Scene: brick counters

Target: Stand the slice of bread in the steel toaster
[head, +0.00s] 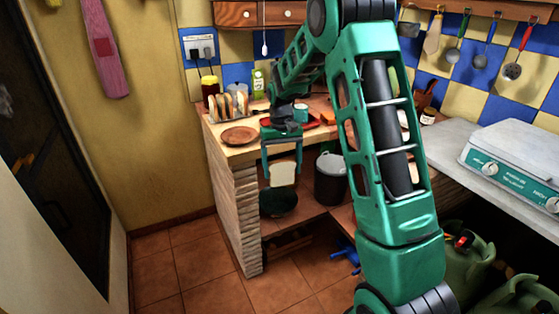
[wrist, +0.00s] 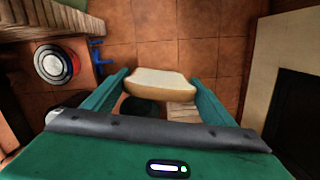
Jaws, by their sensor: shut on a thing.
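My gripper (head: 282,158) points down in front of the counter's front edge and is shut on a slice of bread (head: 284,175). The bread is pale with a tan crust and hangs below the counter top. The wrist view shows the bread (wrist: 160,82) held between the two green fingers of my gripper (wrist: 163,78), over the floor and a lower shelf. No steel toaster can be made out for certain; my arm hides part of the counter. A rack with several upright bread slices (head: 229,103) stands at the counter's back left.
A brown plate (head: 239,136) lies on the counter (head: 222,151) left of my gripper. Jars and a green carton (head: 258,83) stand behind. A dark bin (head: 330,180) is at right below. Tiled floor (head: 190,262) is open at left.

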